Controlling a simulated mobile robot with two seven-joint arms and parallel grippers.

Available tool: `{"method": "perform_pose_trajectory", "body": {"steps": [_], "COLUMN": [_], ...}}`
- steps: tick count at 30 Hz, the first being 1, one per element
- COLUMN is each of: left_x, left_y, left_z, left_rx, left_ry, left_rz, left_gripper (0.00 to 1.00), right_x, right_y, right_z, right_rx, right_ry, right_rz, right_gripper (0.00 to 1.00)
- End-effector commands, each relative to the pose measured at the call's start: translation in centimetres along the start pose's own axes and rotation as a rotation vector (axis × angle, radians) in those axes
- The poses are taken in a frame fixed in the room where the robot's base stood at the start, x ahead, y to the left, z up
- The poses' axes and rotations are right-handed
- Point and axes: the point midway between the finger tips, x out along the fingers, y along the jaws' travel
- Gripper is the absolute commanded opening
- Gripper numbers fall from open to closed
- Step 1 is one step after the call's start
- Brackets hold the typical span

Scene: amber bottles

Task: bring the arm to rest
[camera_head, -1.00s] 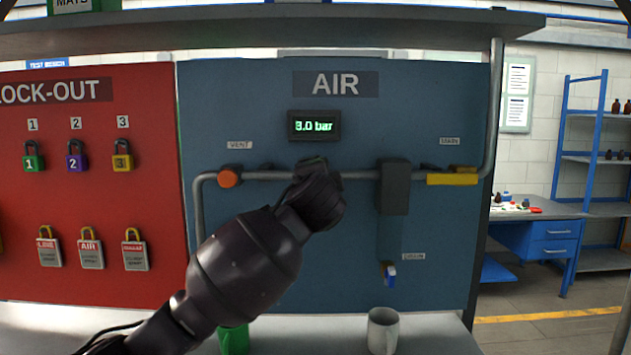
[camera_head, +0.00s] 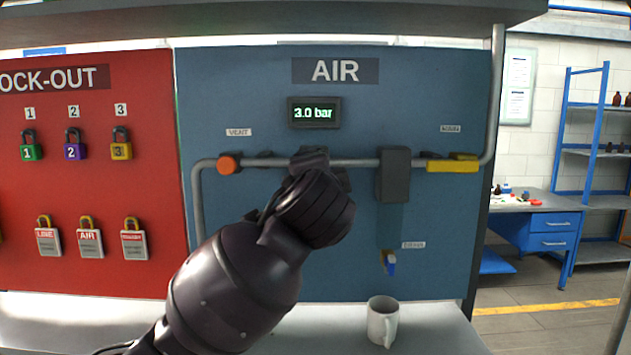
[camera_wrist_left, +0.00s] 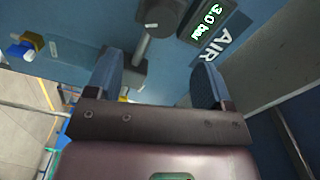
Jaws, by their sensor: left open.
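My left arm (camera_head: 235,285) comes in from the lower left of the head view, in front of the AIR panel (camera_head: 445,95). Its wrist end covers the middle of the pipe, and the jaws are hidden there. In the left wrist view my left gripper (camera_wrist_left: 157,82) is open, its two fingers wide apart with nothing between them. The panel, its display (camera_wrist_left: 207,20) and a grey round knob (camera_wrist_left: 160,17) show beyond the fingers. My right gripper is in neither view.
The pipe carries an orange vent knob (camera_head: 228,164), a dark grey block (camera_head: 394,175) and a yellow main handle (camera_head: 453,165). A blue drain handle (camera_head: 390,263) hangs below. Padlocks hang on the red board (camera_head: 100,190).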

Motion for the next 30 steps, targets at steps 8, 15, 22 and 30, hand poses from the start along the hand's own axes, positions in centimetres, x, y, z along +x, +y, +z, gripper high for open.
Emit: {"method": "perform_pose_trajectory", "body": {"steps": [8, 15, 22, 30], "left_x": [-0.6, -0.6, -1.0, -1.5], "left_y": [0.0, -0.1, -1.4, -2.7], "left_z": [0.0, -0.1, -2.9, -4.4], "left_rx": [0.0, -0.02, -0.141, -0.322], "left_ry": [0.0, 0.008, 0.187, 0.401], "left_rz": [0.001, -0.004, -0.06, -0.086], "left_gripper": [0.75, 0.75, 0.75, 0.75], "right_x": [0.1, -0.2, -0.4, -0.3], "right_y": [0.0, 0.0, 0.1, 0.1], "right_z": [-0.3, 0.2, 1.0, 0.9], "right_rx": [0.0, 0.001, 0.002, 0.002], "right_ry": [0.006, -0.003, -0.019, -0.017], "right_rz": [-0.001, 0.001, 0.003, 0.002], "right_gripper": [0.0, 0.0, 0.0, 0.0]}}
